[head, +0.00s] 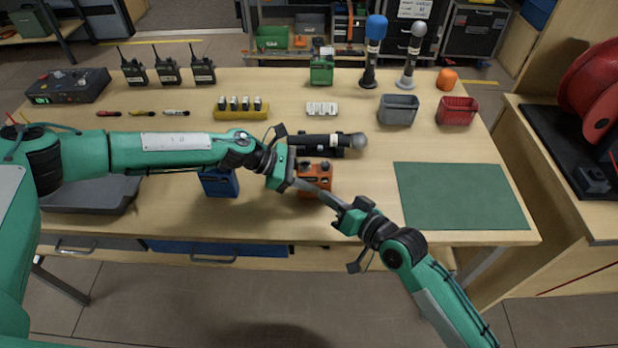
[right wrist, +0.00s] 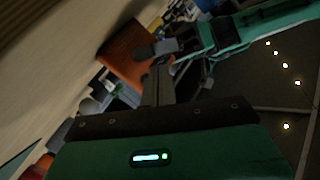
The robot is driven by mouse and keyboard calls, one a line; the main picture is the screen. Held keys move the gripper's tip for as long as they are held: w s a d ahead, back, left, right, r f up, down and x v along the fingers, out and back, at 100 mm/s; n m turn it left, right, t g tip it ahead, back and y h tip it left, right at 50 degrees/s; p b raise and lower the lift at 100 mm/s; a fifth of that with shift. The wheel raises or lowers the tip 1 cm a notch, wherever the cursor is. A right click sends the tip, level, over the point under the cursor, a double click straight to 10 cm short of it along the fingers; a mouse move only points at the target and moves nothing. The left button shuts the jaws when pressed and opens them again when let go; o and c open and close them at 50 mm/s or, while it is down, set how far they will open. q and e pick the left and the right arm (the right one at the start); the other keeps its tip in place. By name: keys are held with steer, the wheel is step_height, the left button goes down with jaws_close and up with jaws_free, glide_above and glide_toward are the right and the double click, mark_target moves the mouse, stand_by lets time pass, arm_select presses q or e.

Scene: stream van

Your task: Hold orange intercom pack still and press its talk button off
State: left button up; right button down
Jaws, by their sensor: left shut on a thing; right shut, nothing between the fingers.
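The orange intercom pack (head: 317,174) stands on the table in the middle of the head view, its lower part partly covered by my grippers. It also shows as an orange box (right wrist: 134,50) in the right wrist view. My left gripper (head: 297,184) comes in from the left and is shut on the pack at its left side. My right gripper (head: 322,194) is shut and empty, its fingertips close to the pack's front. In the right wrist view its fingers (right wrist: 160,72) point at the pack. I cannot tell whether they touch it. The talk button is not clear.
A blue pack (head: 220,183) stands left of the orange one, and a black microphone (head: 322,141) lies behind it. A green mat (head: 462,196) is at right. A grey bin (head: 398,110) and a red bin (head: 456,111) stand at the back right.

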steer(key=shift+s, duration=2.35)
arm_select(q)
steer(key=o, duration=1.1)
